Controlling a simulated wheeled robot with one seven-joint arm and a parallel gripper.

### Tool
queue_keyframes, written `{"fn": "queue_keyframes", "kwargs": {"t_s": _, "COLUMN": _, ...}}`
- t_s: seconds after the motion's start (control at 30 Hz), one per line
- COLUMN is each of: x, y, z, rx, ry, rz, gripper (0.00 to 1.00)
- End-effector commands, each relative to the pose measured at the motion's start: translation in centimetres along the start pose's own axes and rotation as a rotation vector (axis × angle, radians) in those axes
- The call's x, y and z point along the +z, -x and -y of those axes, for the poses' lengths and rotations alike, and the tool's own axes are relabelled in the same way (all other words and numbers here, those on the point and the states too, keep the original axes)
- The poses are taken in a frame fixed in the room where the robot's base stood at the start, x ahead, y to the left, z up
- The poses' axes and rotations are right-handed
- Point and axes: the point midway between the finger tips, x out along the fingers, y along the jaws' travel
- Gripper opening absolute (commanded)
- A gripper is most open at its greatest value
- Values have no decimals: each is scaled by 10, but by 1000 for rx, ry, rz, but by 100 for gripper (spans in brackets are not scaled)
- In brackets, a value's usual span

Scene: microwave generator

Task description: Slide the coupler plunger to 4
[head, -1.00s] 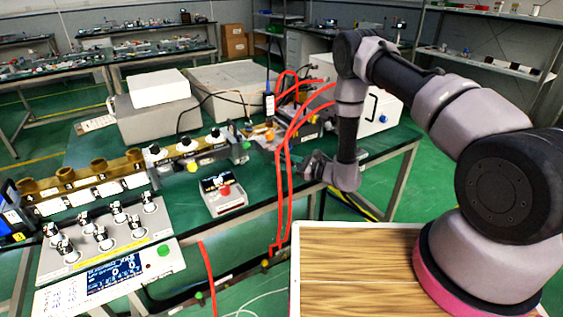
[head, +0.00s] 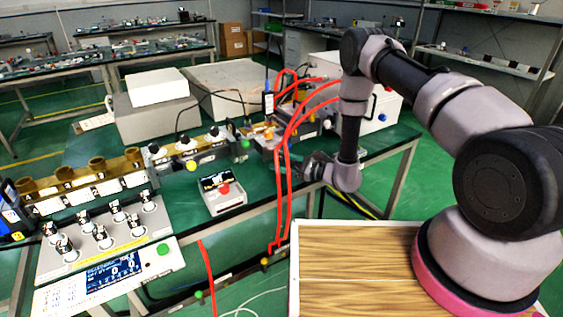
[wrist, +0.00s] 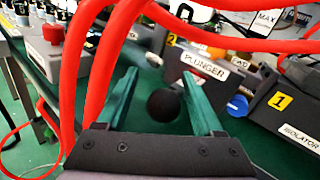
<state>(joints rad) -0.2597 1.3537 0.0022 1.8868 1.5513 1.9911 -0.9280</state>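The coupler plunger shows in the wrist view as a grey block with a white PLUNGER label (wrist: 204,66). A round black knob (wrist: 163,105) lies in front of it. My gripper (wrist: 160,76) is open, with one green-tinted finger on each side of the knob and a visible gap on both sides. In the head view my gripper (head: 314,166) is low at the table's right part, beside the red cables. The knob and the plunger's scale cannot be made out there. No position number 4 is readable near the plunger.
Thick red cables (head: 283,180) hang beside my gripper and cross the wrist view close in front. An isolator block (wrist: 298,125) with a yellow 1 tag is at right. A small box with a red button (head: 225,189) stands left of the cables on the green table.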

Motion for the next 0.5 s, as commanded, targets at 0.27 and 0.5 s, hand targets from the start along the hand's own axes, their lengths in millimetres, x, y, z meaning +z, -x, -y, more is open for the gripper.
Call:
{"fn": "queue_keyframes", "kwargs": {"t_s": 0.27, "x": 0, "y": 9, "z": 4, "rx": -7, "ry": 1, "rz": -1, "gripper": 68}}
{"fn": "queue_keyframes", "kwargs": {"t_s": 0.5, "x": 0, "y": 53, "z": 4, "rx": -10, "ry": -1, "rz": -2, "gripper": 68}}
